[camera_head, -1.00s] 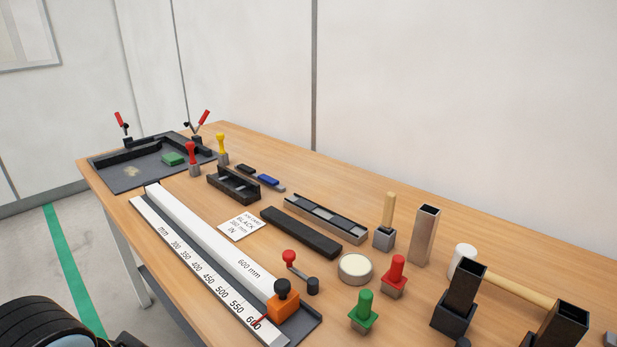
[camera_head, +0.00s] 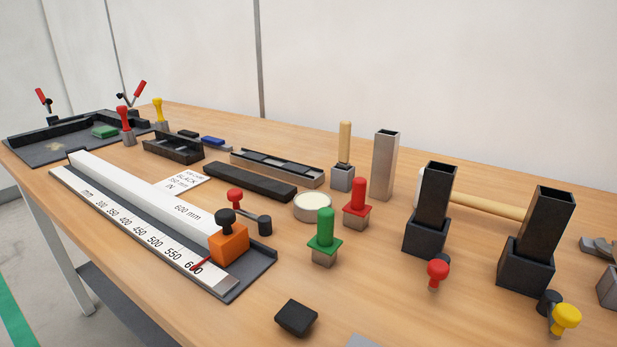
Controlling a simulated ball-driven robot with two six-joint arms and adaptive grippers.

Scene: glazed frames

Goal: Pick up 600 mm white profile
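The white profile (camera_head: 140,190) marked "600 mm" lies lengthwise in a dark measuring tray (camera_head: 262,264) on the wooden table. A white scale (camera_head: 130,223) with numbers up to 600 runs along its near side. An orange stop block (camera_head: 229,243) with a black knob stands at the profile's right end, by the 600 mark. A red-knobbed lever (camera_head: 236,197) is just behind that end. Neither of my grippers is in the camera_head view.
Behind the profile are a white card (camera_head: 183,184), a black bar (camera_head: 250,181) and a grey channel (camera_head: 277,167). Green-handled (camera_head: 325,232) and red-handled (camera_head: 357,198) stamps stand right of it. A black block (camera_head: 296,317) lies in front. Black square holders (camera_head: 431,210) stand farther right.

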